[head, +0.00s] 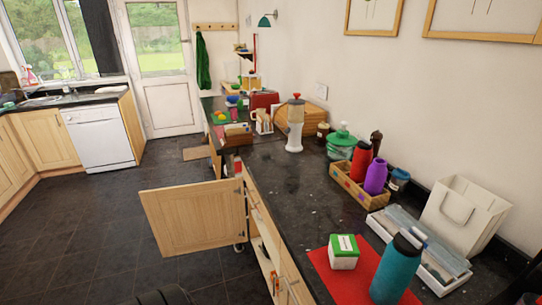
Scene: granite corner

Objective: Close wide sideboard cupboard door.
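The sideboard's wide cupboard door (193,220) is pale wood and stands wide open. The sideboard (256,212) runs away from me along the right wall under a dark speckled worktop (285,196). Neither of my grippers shows in the head view.
Dark tiled floor (90,225) is clear left of and in front of the door. A white dishwasher (99,137) stands far left.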

